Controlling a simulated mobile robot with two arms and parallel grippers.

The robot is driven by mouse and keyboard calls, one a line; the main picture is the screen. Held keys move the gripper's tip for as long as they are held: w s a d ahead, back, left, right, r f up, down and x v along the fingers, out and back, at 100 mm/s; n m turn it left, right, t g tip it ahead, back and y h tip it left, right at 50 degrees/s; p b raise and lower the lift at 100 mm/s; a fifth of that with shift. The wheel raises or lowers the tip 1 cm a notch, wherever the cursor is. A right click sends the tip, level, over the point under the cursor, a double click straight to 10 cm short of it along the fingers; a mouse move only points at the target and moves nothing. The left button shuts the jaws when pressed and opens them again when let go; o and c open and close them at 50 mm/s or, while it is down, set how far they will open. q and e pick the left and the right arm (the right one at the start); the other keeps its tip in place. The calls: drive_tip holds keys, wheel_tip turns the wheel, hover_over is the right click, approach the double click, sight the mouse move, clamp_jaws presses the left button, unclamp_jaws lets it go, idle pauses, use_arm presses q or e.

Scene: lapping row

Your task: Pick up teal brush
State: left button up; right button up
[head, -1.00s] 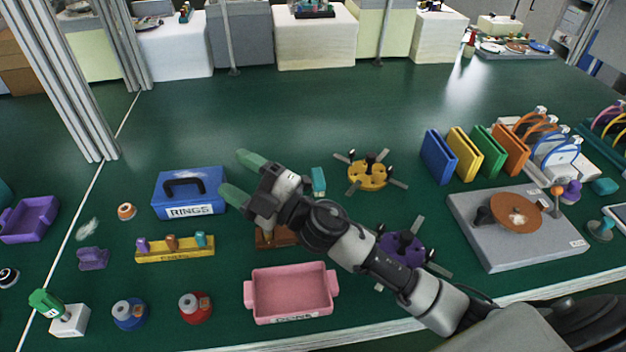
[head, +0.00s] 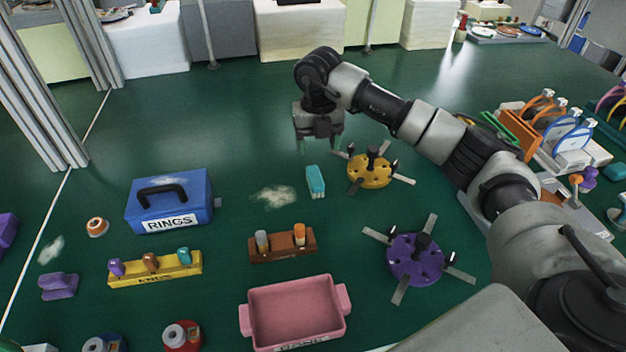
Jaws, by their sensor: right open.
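The teal brush (head: 316,181) is a small teal block lying on the green table. It lies just right of a patch of pale powder and left of the yellow star-shaped holder. My right gripper (head: 318,148) points downward, open and empty. In the picture it is just above the brush, with a gap between its fingertips and the brush. My left gripper is not in view.
White powder (head: 275,196) lies left of the brush. The yellow holder (head: 369,172) with radiating arms stands close on the right. A blue RINGS box (head: 183,187), brown rack (head: 262,255), pink tray (head: 342,336) and purple holder (head: 414,268) surround the area.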

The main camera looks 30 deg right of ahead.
sight(315, 175)
drive_tip(key=f, duration=0.9)
drive_tip(key=shift+a+f, duration=0.35)
drive_tip(key=shift+f, duration=0.05)
drive_tip(key=c, duration=1)
drive_tip(key=shift+w+r, duration=0.1)
drive_tip(key=shift+r, duration=0.05)
wheel_tip(315, 175, up, 4)
drive_tip(key=shift+r, duration=0.15)
drive_tip(key=s+d+r, duration=0.2)
drive_tip(key=s, duration=0.1)
drive_tip(key=s+d+r, duration=0.2)
drive_tip(key=s, duration=0.1)
drive_tip(key=s+d+r, duration=0.2)
drive_tip(key=s, duration=0.2)
drive_tip(key=shift+s+r, duration=0.1)
drive_tip(key=shift+r, duration=0.2)
